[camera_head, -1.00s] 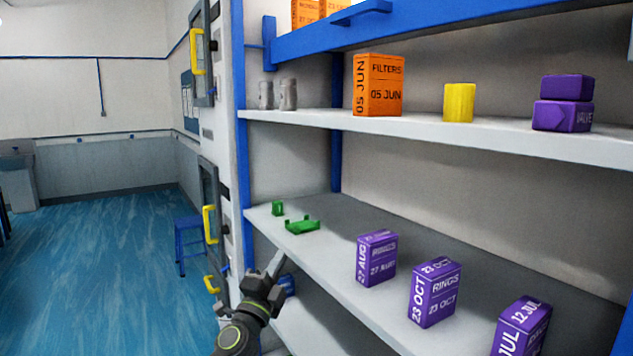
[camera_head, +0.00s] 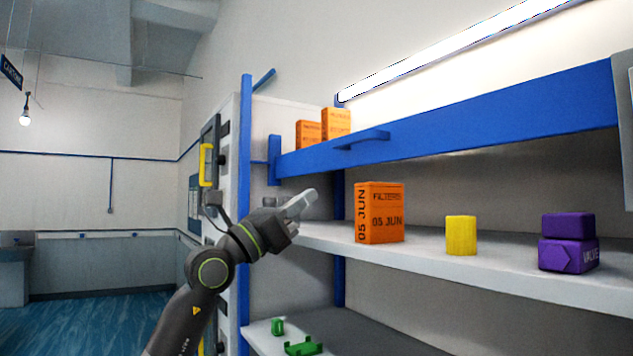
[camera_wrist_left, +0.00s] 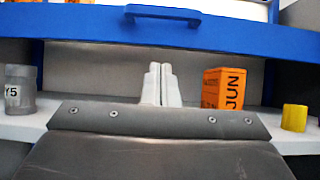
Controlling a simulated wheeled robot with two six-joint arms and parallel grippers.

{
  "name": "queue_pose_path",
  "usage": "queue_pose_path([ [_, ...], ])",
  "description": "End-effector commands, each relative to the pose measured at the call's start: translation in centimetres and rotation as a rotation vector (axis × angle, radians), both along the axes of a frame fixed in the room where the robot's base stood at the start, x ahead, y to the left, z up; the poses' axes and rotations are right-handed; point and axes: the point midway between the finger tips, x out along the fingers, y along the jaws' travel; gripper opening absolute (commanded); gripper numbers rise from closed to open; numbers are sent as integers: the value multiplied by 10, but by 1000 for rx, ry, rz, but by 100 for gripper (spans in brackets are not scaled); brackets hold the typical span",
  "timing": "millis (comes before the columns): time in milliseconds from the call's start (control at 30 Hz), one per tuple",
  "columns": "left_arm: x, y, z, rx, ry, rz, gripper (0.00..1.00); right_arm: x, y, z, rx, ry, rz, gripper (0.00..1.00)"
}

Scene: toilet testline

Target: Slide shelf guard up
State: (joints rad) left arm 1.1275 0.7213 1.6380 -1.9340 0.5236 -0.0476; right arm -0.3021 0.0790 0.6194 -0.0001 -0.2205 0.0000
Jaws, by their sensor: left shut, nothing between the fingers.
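The shelf guard (camera_head: 470,122) is a long blue bar across the front of the upper shelf, with a blue handle (camera_head: 362,140) sticking out of its face. In the left wrist view the guard (camera_wrist_left: 85,25) spans the top and its handle (camera_wrist_left: 163,14) is just above the fingertips. My left gripper (camera_head: 302,203) is shut and empty, below and a little left of the handle, in front of the middle shelf. Its closed fingers (camera_wrist_left: 161,84) point at the gap under the guard, apart from it. My right gripper is not in view.
The middle shelf (camera_head: 430,260) holds an orange filters box (camera_head: 380,213), a yellow cylinder (camera_head: 461,235) and purple boxes (camera_head: 568,253). A grey canister (camera_wrist_left: 20,90) stands left of my fingers. Orange boxes (camera_head: 336,123) sit behind the guard. Green parts (camera_head: 303,347) lie on the lower shelf.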

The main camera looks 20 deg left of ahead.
Motion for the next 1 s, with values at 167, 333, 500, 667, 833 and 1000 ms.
queue_pose_path([
  [167, 21, -18, 24, -6, 2, -6, 0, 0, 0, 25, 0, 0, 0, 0],
  [333, 42, -35, 42, -4, 2, -8, 0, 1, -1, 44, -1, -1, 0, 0],
  [500, 59, -48, 61, -3, 0, -4, 0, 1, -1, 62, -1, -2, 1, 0],
  [667, 62, -49, 77, -2, 0, -3, 0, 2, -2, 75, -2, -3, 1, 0],
  [833, 64, -51, 86, -2, 1, -4, 0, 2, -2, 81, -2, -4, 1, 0],
  [1000, 64, -51, 87, -2, 1, -4, 0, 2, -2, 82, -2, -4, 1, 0],
])
